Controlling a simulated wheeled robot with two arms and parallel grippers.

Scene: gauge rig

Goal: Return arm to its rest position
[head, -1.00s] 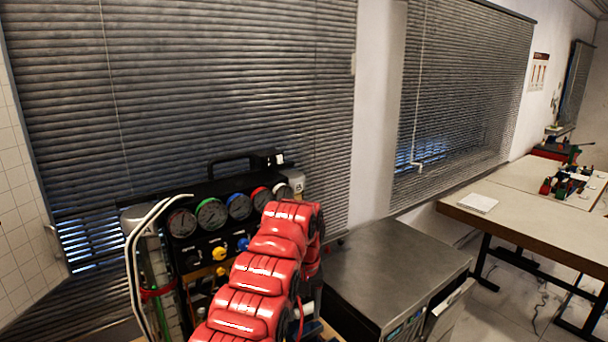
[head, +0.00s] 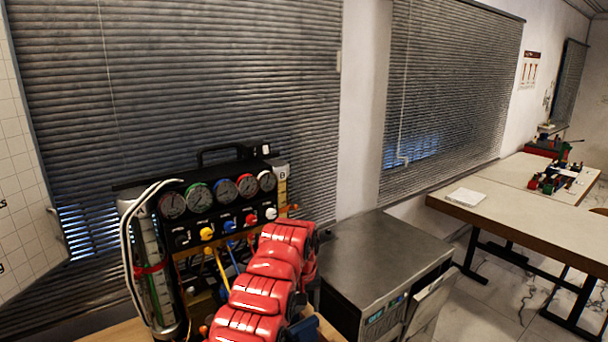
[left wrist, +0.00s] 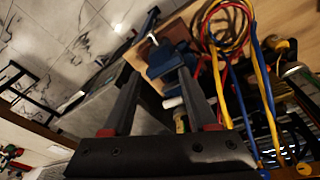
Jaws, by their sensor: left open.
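My red arm (head: 262,282) rises from the bottom middle of the head view, in front of the gauge rig's lower right part. Its gripper cannot be made out there. In the left wrist view my left gripper (left wrist: 160,73) has its two dark fingers apart, with nothing seen held between them. Past the fingertips is a blue clamp-like part (left wrist: 165,58) by a wooden board; I cannot tell its distance. The gauge rig (head: 222,190) has a row of round dials with coloured rims, coloured knobs below and a black handle on top. My right gripper is not in view.
Red, yellow and blue hoses (left wrist: 232,30) lie close to the right finger in the wrist view. A metal-topped cabinet (head: 385,250) stands right of the rig. A long table (head: 520,215) with a paper stack is farther right. Blinds cover the wall behind.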

